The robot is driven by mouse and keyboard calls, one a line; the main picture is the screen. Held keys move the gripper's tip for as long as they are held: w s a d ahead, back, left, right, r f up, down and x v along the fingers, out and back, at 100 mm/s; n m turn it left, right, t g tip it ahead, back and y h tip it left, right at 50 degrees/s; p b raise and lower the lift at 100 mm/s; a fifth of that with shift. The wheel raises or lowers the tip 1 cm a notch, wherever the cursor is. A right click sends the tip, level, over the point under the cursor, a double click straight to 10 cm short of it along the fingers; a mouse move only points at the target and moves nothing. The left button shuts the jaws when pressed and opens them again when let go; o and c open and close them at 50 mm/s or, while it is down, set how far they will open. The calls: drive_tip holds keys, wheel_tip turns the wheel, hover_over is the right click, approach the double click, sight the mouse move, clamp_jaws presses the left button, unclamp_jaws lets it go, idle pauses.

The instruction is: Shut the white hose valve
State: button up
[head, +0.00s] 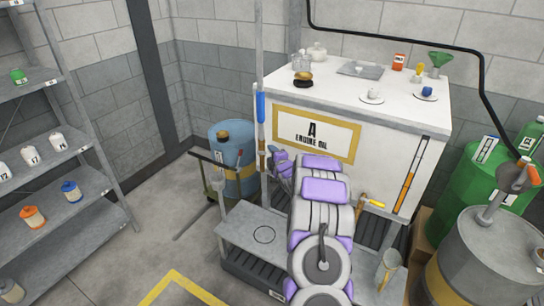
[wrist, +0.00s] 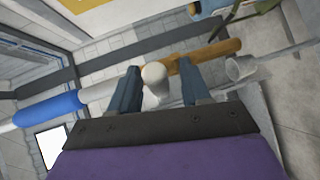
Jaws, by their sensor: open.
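A rounded white knob or lever end (wrist: 154,75), which looks like the white hose valve's handle, shows between my fingers in the wrist view. It is close to a line with blue (wrist: 45,106), white (wrist: 98,93) and brown (wrist: 215,49) sections. In the head view that line (head: 261,108) runs upright by the left edge of the white tank. My gripper (wrist: 160,76) is open, with one finger on each side of the white part; I cannot tell whether they touch it. In the head view my gripper (head: 279,160) is beside the line, and my arm hides part of the tank front.
The white engine oil tank (head: 400,140) carries cups and small items on top. A yellow-handled tap (head: 375,204) is at its right front. A blue drum (head: 232,180) stands left, green (head: 465,195) and grey drums (head: 490,255) right. Open floor lies left, before the shelves (head: 45,85).

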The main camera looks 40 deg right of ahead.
drive_tip(key=p+v, duration=0.2)
drive_tip(key=v, duration=1.5)
drive_tip(key=s+a+r+m+g+y, duration=0.1)
drive_tip(key=s+a+r+m+g, duration=0.25)
drive_tip(key=a, duration=0.55)
drive_tip(key=s+a+r+m+g, duration=0.2)
drive_tip(key=s+a+m+g, duration=0.25)
drive_tip(key=a, duration=0.35)
drive_tip(key=s+a+r+m+g+y, duration=0.1)
drive_tip(key=s+a+g, duration=0.3)
drive_tip(key=s+a, duration=0.6)
drive_tip(key=s+a+r+m+g+y, duration=0.2)
drive_tip(key=s+a+r+m+g, duration=0.2)
drive_tip(key=s+a, duration=0.7)
drive_tip(key=s+g, duration=0.1)
drive_tip(key=s, duration=0.7)
drive_tip(key=shift+a+r+y, duration=0.25)
drive_tip(key=shift+r+y, duration=0.05)
drive_tip(key=shift+r, duration=0.05)
